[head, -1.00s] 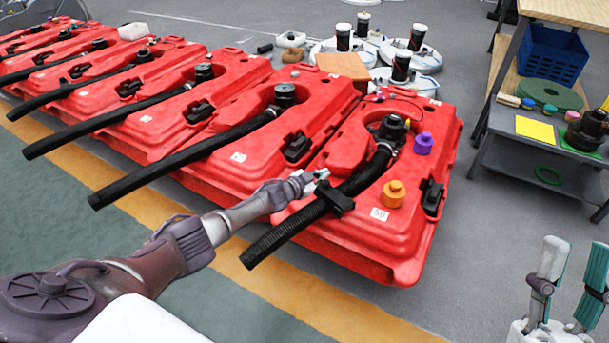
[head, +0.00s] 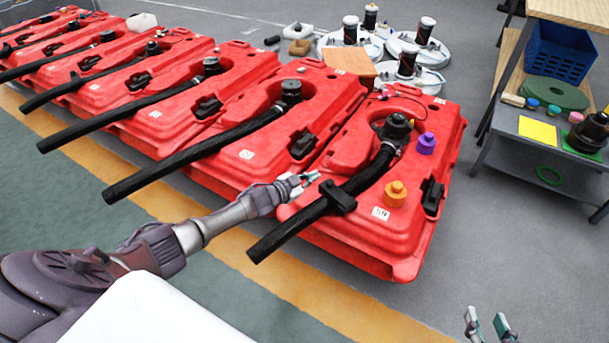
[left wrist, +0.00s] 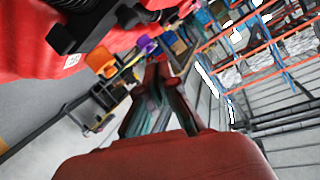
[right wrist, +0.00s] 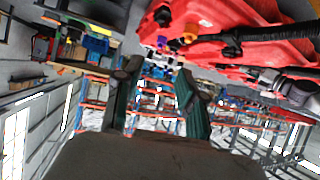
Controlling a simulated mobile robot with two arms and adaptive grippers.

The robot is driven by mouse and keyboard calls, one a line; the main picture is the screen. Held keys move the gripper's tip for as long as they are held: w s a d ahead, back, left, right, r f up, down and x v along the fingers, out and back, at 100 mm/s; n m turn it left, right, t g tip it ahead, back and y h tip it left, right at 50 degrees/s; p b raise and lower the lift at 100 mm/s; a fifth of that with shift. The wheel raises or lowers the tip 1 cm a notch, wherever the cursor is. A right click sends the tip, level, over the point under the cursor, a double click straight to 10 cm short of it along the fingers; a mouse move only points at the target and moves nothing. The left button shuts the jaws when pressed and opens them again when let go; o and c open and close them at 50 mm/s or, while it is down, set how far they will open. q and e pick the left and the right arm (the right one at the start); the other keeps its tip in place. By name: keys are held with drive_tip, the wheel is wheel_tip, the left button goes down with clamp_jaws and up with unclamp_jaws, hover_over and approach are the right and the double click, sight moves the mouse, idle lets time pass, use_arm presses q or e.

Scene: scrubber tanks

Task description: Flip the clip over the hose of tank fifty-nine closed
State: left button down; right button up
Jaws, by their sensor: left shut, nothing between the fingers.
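Tank fifty-nine (head: 415,245) is the nearest red tank, with a white 59 label (head: 380,213). Its black ribbed hose (head: 290,232) runs from the cap down over the tank's front edge. A black clip (head: 338,197) sits across the hose; I cannot tell if its flap is fully down. The clip also shows at the top left of the left wrist view (left wrist: 95,28). My left gripper (head: 308,181) is shut and empty, just left of the clip and apart from it. My right gripper (head: 487,322) is open and empty, low at the right, away from the tank.
An orange knob (head: 395,194) and a purple knob (head: 426,143) stand on the tank right of the hose. More red tanks with hoses line up to the left. A grey bench (head: 520,140) stands at the right. The floor between it and the tank is clear.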

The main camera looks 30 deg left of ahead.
use_arm(q)
drive_tip(key=p+v, duration=0.1)
drive_tip(key=v, duration=0.1)
drive_tip(key=shift+s+a+r, duration=0.15)
drive_tip(key=shift+s+a, duration=0.15)
use_arm(e)
drive_tip(key=s+d+f+g, duration=0.1)
drive_tip(key=s+f+g, duration=0.2)
drive_tip(key=s+f, duration=0.1)
drive_tip(key=shift+s+d+g+h, duration=0.15)
drive_tip(key=shift+d+g+h, duration=0.15)
drive_tip(key=shift+d+h, duration=0.1)
